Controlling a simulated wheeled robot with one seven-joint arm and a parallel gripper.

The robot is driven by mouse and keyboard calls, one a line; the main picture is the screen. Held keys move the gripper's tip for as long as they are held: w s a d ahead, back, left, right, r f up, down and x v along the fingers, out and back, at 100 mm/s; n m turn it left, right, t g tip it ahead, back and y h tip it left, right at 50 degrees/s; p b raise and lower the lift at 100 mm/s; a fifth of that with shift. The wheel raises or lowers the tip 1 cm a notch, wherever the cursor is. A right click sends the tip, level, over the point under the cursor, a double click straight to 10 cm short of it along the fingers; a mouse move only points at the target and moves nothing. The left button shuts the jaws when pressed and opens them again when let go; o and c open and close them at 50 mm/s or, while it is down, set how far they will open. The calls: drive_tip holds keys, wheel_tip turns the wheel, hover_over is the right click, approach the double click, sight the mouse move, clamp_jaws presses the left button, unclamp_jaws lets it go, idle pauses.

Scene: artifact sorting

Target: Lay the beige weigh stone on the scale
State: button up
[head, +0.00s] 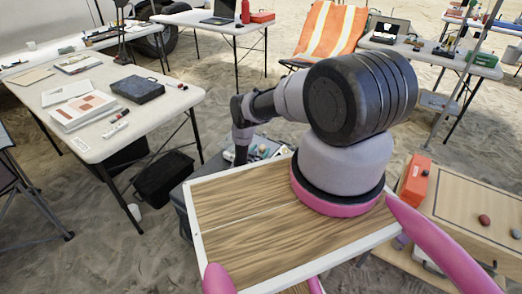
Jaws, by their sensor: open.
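My gripper (241,157) points down just beyond the far edge of the wooden-topped surface, at the end of my arm. It is open; its fingertips are small and partly hidden. Beside it, to the right, a low container (285,152) holds several small pale and coloured items. One pale item (263,149) there may be the beige weigh stone, but it is too small to tell. I cannot make out a scale with certainty. My arm hides part of the container's right side.
A white table (150,125) at left bears papers and a dark case (138,88). Black bins (165,180) stand on the sand. More tables and an orange striped chair (330,30) stand behind.

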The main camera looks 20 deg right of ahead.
drive_tip(key=v, duration=1.1)
drive_tip(key=shift+s, duration=0.2)
drive_tip(key=shift+a, duration=0.15)
